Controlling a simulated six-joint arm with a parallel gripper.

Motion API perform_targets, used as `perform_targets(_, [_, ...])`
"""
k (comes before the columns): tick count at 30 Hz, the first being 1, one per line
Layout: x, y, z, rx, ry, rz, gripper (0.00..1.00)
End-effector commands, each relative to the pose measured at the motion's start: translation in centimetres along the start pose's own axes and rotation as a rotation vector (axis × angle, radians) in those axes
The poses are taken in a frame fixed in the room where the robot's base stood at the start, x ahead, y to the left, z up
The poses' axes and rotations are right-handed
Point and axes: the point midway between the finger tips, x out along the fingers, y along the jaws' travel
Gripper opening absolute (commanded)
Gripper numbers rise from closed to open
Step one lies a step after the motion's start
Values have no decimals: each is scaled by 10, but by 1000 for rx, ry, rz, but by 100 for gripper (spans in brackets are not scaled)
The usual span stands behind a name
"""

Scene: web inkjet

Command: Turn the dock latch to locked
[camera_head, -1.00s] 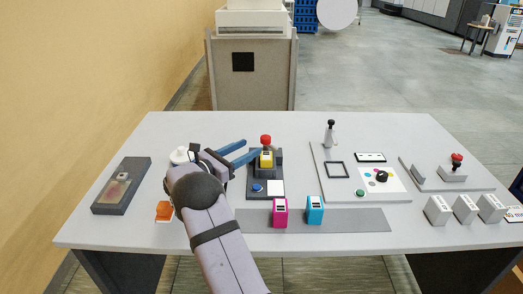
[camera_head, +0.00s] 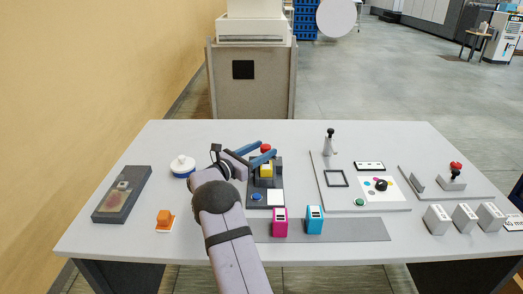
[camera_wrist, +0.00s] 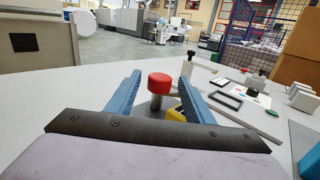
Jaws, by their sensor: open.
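The dock (camera_head: 278,179) is a dark block near the table's middle, with a yellow cartridge (camera_head: 266,171) in it. A red-capped latch knob (camera_head: 266,148) stands at its back; the red cap on a grey post also shows in the wrist view (camera_wrist: 160,82). My gripper (camera_head: 267,150) is open, its two blue fingers pointing at the knob. In the wrist view the red cap appears between the fingertips, with space on both sides. I cannot tell whether the tips reach past it. The fingers partly hide the dock and the cartridge (camera_wrist: 176,115).
Magenta (camera_head: 280,222) and cyan (camera_head: 314,220) cartridges stand on a grey strip in front. A panel with an upright black-topped lever (camera_head: 329,143) is right.

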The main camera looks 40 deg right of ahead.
Motion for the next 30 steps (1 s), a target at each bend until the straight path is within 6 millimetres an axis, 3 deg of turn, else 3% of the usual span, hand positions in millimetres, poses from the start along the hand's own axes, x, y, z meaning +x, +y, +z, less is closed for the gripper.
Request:
perform_targets(7, [1, 0, 0, 0, 0, 1, 48])
perform_targets(12, [0, 0, 0, 1, 0, 1, 7])
perform_targets(30, [1, 4, 2, 5, -7, -114, 7])
